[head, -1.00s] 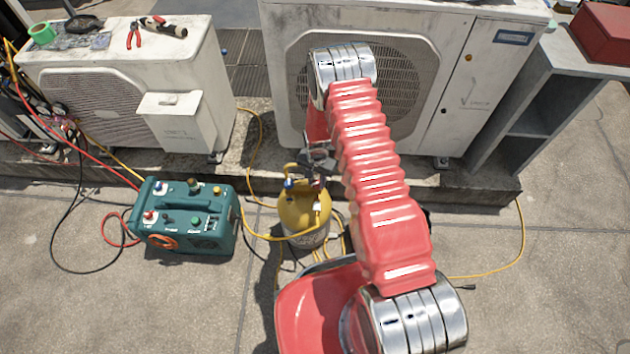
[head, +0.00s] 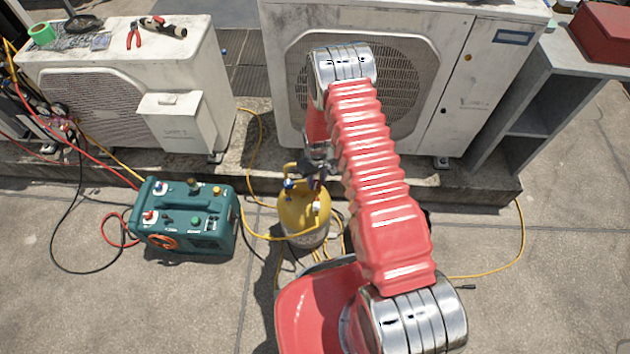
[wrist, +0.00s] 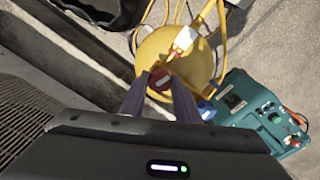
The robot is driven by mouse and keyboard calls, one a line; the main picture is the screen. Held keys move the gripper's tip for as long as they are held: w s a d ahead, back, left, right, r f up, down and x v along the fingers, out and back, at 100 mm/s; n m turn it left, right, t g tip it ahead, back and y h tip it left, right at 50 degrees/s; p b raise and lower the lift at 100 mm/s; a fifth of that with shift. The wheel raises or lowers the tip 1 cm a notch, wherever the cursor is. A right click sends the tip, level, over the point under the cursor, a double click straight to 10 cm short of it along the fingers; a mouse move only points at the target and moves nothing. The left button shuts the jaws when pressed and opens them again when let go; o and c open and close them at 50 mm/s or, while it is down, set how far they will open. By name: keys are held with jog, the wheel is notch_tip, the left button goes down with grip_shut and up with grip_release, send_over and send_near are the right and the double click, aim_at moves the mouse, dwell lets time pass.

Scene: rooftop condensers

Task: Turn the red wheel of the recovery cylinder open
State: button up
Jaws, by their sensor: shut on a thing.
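The recovery cylinder (head: 303,212) is yellow on top with a pale lower body and stands upright on the paving. In the wrist view its yellow top (wrist: 178,48) fills the upper middle. The red wheel (wrist: 160,82) shows there between the two dark fingers of my gripper (wrist: 158,88), which is shut on it. A blue wheel (wrist: 207,112) sits just to its right, partly hidden by the right finger. In the head view my gripper (head: 316,182) is at the cylinder's top, and the red wheel is mostly hidden by it.
A teal recovery machine (head: 185,222) stands left of the cylinder. Yellow hoses (head: 262,236) run around the cylinder. A large white condenser (head: 465,95) stands behind on a concrete kerb, and a smaller one (head: 110,90) at left holds tools. Open paving (head: 560,290) lies at right.

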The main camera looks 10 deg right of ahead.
aim_at(316, 184)
jog(key=shift+s+a+f+n, duration=0.1)
jog(key=shift+a+n, duration=0.05)
jog(key=shift+n, duration=0.75)
jog(key=o, duration=1)
jog(key=shift+o, duration=0.2)
notch_tip(316, 184, up, 14)
jog(key=shift+f, duration=0.15)
dwell(0.5)
